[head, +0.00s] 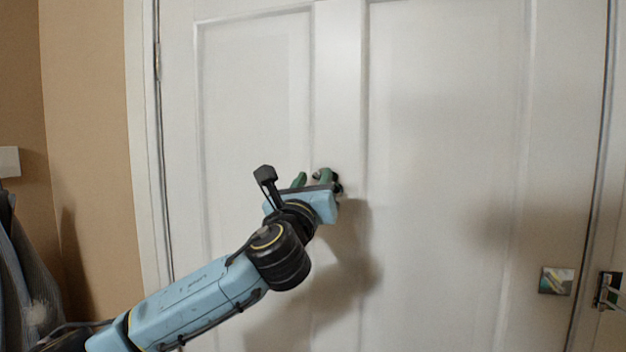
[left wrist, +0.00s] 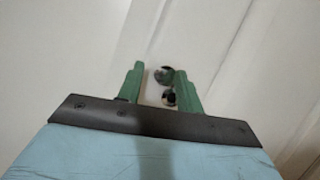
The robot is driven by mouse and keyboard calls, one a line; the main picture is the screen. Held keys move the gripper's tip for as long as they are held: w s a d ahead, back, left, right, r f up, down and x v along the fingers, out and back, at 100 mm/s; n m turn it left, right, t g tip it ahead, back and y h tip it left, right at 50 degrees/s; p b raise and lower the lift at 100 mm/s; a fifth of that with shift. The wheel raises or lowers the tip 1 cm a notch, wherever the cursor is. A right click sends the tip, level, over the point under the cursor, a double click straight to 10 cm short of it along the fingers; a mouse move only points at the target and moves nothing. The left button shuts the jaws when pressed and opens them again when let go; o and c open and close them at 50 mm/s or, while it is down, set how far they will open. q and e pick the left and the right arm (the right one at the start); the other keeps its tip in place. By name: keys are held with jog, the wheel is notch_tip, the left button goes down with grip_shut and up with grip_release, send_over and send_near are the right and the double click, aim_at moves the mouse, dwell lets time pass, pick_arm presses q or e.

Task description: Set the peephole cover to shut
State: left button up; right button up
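The peephole fitting is on the white door (head: 440,150). I cannot tell for sure which is the cover and which the lens. My left gripper (head: 312,177) is at the door with its green fingers apart. In the left wrist view the fittings lie between the fingers (left wrist: 160,80), close to the right finger, which partly hides them. Whether that finger touches them is unclear. My right gripper is out of view.
The door has raised panels with a vertical strip between them. A small square metal plate (head: 556,281) is at its lower right, with a dark latch (head: 608,290) on the frame beside it. Dark clothing (head: 20,270) hangs at the far left.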

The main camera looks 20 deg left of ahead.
pick_arm(q)
grip_shut()
jog(key=shift+f+n, duration=0.15)
jog(key=shift+n, duration=0.15)
jog(key=n+y, duration=0.1)
jog(key=n, duration=0.1)
jog(key=f+n+y+b, duration=0.1)
jog(key=n, duration=0.1)
jog(key=shift+d+n+g+y, duration=0.2)
jog(key=shift+n+g+y, duration=0.1)
jog(key=shift+n, duration=0.1)
jog(key=d+n+g, duration=0.1)
jog(key=n+g, duration=0.1)
jog(key=n, duration=0.3)
jog(key=d+f+n+g+y, duration=0.1)
jog(key=n+g, duration=0.1)
jog(key=n, duration=0.4)
jog(key=d+n+g+y+p, duration=0.1)
jog(key=n+g, duration=0.1)
jog(key=n, duration=0.3)
jog(key=shift+s+d+f+n, duration=0.1)
jog(key=shift+d+f+n, duration=0.15)
jog(key=shift+n, duration=0.05)
